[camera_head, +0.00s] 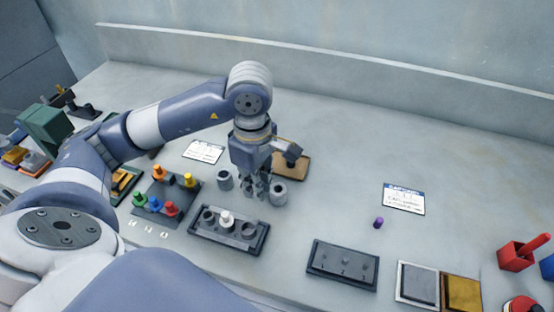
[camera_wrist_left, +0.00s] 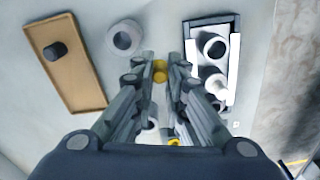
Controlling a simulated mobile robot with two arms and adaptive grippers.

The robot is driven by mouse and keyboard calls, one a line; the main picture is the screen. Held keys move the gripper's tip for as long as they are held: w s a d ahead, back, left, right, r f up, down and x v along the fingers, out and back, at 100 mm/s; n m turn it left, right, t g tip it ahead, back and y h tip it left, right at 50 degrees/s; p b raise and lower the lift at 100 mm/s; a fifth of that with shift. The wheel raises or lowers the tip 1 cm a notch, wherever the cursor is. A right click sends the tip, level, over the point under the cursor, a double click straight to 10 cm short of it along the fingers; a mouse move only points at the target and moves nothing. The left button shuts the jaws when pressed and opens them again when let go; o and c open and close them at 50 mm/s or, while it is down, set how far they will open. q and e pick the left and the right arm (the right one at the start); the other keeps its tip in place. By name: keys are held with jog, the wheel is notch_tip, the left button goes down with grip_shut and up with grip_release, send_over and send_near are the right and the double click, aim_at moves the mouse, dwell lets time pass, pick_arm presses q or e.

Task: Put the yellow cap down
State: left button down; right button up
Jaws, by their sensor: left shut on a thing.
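My left gripper (camera_head: 257,192) points down over the table between two grey cups and behind the dark socket tray. In the left wrist view its fingers (camera_wrist_left: 160,75) are shut on a yellow cap (camera_wrist_left: 159,70). In the head view the fingers hide this cap. Another yellow piece (camera_head: 189,180) stands on the dark peg rack to the left. My right gripper is not in view.
Grey cups (camera_head: 225,180) (camera_head: 278,193) stand either side of the gripper. The dark socket tray (camera_head: 205,235) holds a white piece (camera_head: 227,218). A brown tray (camera_wrist_left: 88,92) holds a dark cylinder (camera_wrist_left: 56,51). A purple piece (camera_head: 378,223) lies right, with bare table around it.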

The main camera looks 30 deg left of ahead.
pick_arm(q)
jog(key=shift+w+a, duration=0.1)
jog(key=shift+a, duration=0.15)
jog(key=w+a+p, duration=0.1)
jog(key=w+a, duration=0.1)
jog(key=w, duration=0.2)
jog(key=w+a+f+p, duration=0.1)
jog(key=w+a+p, duration=0.1)
jog(key=w+a, duration=0.1)
jog(key=w+a+p, duration=0.1)
jog(key=w+a, duration=0.1)
jog(key=w, duration=0.4)
jog(key=shift+a+f+p, duration=0.15)
jog(key=shift+p, duration=0.15)
jog(key=shift+w+f+p, duration=0.1)
jog(key=shift+f+p, duration=0.2)
jog(key=shift+f, duration=0.1)
notch_tip(320, 180, down, 2)
jog(key=shift+p, duration=0.5)
jog(key=shift+a+f, duration=0.1)
jog(key=shift+f, duration=0.3)
